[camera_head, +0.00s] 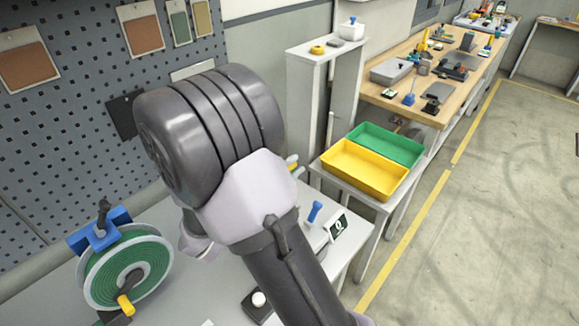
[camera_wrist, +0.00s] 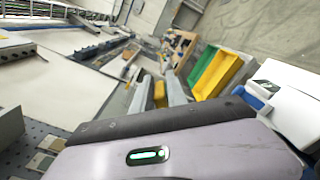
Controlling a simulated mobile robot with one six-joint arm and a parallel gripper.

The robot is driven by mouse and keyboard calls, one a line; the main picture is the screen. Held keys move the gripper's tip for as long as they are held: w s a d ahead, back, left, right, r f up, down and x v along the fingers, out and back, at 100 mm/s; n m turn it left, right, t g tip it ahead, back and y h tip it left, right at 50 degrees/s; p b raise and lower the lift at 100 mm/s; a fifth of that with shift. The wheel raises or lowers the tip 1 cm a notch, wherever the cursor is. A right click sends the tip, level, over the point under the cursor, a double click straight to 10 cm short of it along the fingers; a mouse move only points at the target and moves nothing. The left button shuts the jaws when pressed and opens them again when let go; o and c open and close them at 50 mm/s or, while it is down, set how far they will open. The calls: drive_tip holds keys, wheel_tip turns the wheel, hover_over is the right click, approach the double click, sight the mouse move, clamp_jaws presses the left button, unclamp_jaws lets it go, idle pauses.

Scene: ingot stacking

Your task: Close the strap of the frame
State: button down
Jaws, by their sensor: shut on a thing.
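My gripper (camera_wrist: 159,88) shows in the wrist view as two grey fingers. They are shut on a small yellow piece (camera_wrist: 160,95), which may be part of the strap or its buckle; I cannot tell. In the head view my arm covers the gripper and the spot where it works. No frame or strap can be made out clearly in either view. A reel of green band (camera_head: 128,272) with a blue holder and a yellow handle stands at the lower left of the head view, apart from the arm.
A white device with a dark screen (camera_head: 339,226) and a blue lever (camera_head: 314,212) stand right of my arm. A yellow bin (camera_head: 365,194) and a green bin (camera_head: 412,150) sit beyond. A pegboard wall (camera_head: 75,70) is left; a wooden bench (camera_head: 430,115) is behind. The floor at right is clear.

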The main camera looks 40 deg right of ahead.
drive_tip(key=c, duration=1.4)
unclamp_jaws()
drive_tip(key=shift+w, duration=0.1)
drive_tip(key=shift+a, duration=0.1)
